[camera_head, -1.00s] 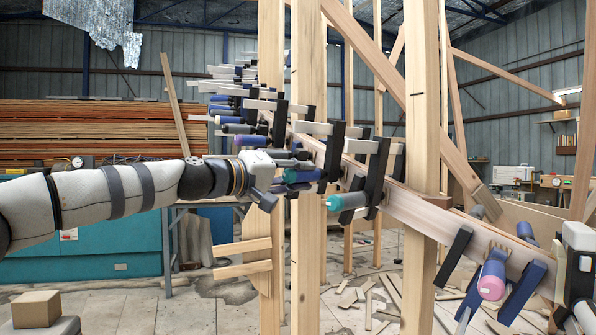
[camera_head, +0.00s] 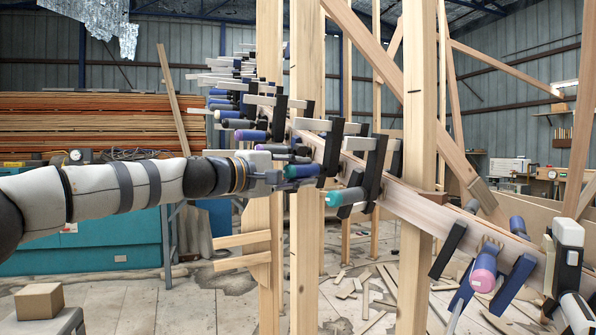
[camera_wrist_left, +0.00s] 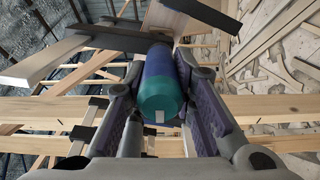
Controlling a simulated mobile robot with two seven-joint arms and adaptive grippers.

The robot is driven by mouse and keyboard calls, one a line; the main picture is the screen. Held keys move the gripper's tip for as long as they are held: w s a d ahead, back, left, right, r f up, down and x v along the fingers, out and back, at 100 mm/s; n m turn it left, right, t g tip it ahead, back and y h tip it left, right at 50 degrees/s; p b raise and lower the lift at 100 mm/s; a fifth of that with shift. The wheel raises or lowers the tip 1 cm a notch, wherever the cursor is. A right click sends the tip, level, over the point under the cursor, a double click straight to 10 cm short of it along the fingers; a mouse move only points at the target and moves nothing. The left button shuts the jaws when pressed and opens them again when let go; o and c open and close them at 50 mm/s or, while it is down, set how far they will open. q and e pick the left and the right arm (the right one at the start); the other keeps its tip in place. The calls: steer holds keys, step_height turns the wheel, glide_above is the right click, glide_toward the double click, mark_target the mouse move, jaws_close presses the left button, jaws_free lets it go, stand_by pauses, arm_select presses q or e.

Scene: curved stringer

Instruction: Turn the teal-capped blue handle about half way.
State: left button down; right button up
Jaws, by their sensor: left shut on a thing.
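The teal-capped blue handle (camera_wrist_left: 160,85) lies between the two fingers of my left gripper in the left wrist view, its teal cap facing the camera. My left gripper (camera_wrist_left: 163,112) is shut on this handle, with a finger along each side. The clamp's black bar (camera_head: 332,150) stands just behind. I cannot make out my right gripper's fingers.
Another teal-ended handle (camera_head: 345,197) sits close to the right of my gripper. A pink-capped handle (camera_head: 484,270) is lower right along the wooden beam (camera_head: 415,208). Upright posts (camera_head: 305,250) stand close by. Several more clamps recede behind.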

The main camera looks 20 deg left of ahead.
stand_by(0.4)
arm_select(q)
steer(key=c, duration=1.3)
jaws_free()
steer(key=shift+c, duration=0.2)
steer(key=v, duration=1.2)
steer(key=shift+s+d, duration=0.1)
